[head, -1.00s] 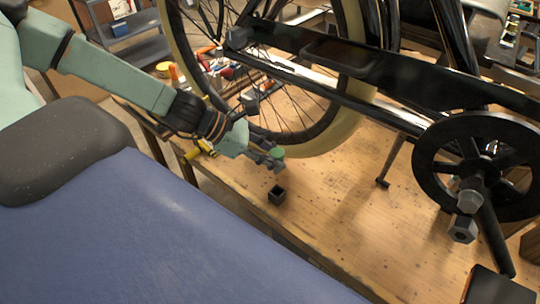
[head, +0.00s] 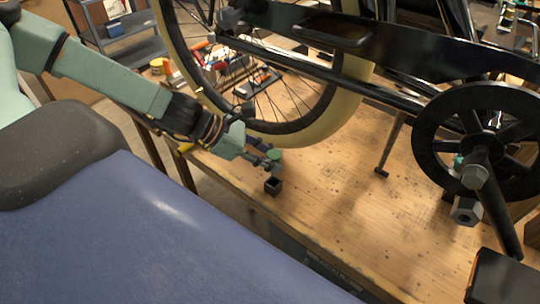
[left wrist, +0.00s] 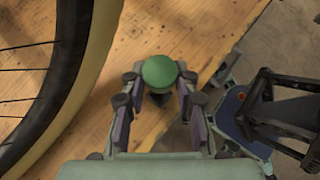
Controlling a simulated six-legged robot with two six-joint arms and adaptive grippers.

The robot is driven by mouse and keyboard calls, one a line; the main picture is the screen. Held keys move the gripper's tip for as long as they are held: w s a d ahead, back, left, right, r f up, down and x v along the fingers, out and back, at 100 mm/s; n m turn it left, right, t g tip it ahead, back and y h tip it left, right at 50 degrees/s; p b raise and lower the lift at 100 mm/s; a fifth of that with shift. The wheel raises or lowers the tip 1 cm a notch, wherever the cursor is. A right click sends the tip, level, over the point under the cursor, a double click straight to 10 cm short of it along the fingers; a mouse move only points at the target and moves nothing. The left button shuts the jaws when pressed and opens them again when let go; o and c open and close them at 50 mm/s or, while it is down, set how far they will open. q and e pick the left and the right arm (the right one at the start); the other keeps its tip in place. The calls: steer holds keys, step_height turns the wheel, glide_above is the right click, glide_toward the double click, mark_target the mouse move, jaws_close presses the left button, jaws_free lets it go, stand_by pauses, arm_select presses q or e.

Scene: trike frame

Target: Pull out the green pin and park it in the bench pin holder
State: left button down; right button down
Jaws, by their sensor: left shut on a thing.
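The green pin (head: 273,155) has a round green head and is held by my left gripper (head: 271,162). In the left wrist view the green head (left wrist: 159,72) sits between the fingertips of my left gripper (left wrist: 158,85). The pin's lower part is mostly hidden there. The bench pin holder (head: 273,187), a small dark square block with an open top, stands on the bench just below the gripper. The pin appears above the holder; whether its tip touches or enters it I cannot tell. My right gripper is not in view.
The wooden bench (head: 330,210) carries the trike frame. Its cream-tyred wheel (head: 345,110) stands close behind my left gripper. A black chainring with crank (head: 480,140) is at the right. Several tools lie behind the wheel. The bench front between holder and crank is clear.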

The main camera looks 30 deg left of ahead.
arm_select(q)
steer(key=shift+w+a+f+b, duration=0.15)
steer(key=shift+f+b, duration=0.1)
steer(key=shift+f, duration=0.25)
steer(key=shift+w+a+f+b, duration=0.1)
steer(key=shift+f+b, duration=0.15)
steer(key=shift+f, duration=0.35)
steer(key=shift+s+d+r, duration=0.2)
steer(key=shift+s+d, duration=0.05)
steer(key=shift+d, duration=0.05)
steer(key=shift+w+a+f, duration=0.1)
steer(key=shift+a, duration=0.1)
steer(key=shift+d, duration=0.25)
steer(key=shift+a, duration=0.15)
